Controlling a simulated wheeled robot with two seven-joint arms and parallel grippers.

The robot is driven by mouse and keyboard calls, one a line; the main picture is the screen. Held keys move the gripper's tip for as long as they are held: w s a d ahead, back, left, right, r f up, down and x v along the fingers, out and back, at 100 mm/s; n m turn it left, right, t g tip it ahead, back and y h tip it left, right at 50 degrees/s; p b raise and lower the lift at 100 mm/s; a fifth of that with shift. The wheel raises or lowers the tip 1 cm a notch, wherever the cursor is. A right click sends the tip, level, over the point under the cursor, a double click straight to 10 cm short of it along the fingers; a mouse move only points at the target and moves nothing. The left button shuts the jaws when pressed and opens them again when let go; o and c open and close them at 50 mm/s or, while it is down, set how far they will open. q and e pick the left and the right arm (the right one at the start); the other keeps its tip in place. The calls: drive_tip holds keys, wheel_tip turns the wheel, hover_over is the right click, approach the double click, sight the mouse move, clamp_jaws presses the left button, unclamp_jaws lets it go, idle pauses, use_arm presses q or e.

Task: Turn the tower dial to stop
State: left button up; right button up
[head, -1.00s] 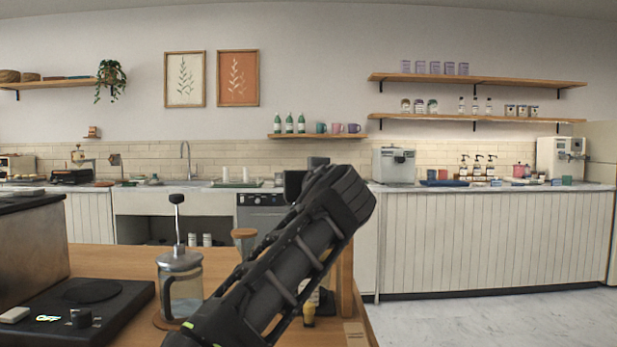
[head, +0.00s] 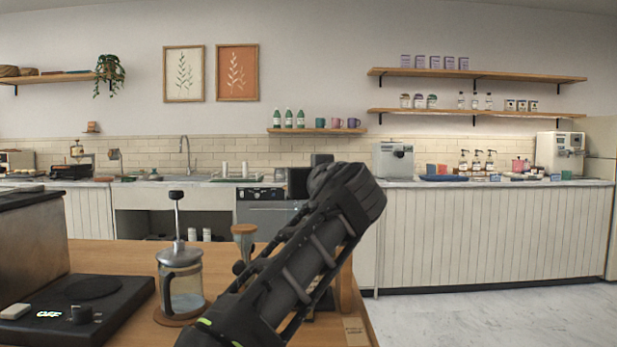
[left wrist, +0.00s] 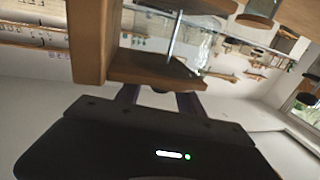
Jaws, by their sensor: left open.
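A wooden upright (head: 346,285), which looks like part of the tower, stands behind my left arm in the head view. In the left wrist view, wooden parts of a frame (left wrist: 88,40) and a wooden shelf (left wrist: 155,72) are close to the camera. A thin metal rod and blurred clear glass show beyond them. I cannot make out the dial in either view. My left gripper (left wrist: 158,98) is open, with its two dark fingers apart at the shelf's near edge; I cannot tell if they touch it. The head view hides its fingertips behind my arm. My right gripper is not in view.
A French press (head: 181,285) stands left of my arm on the wooden counter (head: 120,255). A black hot plate (head: 95,290) with a knob lies farther left. A wood-topped vessel (head: 244,238) stands beside my arm. A small card (head: 355,330) lies at the right edge.

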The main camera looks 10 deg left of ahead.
use_arm(q)
drive_tip(key=shift+s, duration=0.1)
drive_tip(key=b+v, duration=0.2)
drive_tip(key=v, duration=0.5)
drive_tip(key=shift+s+d, duration=0.25)
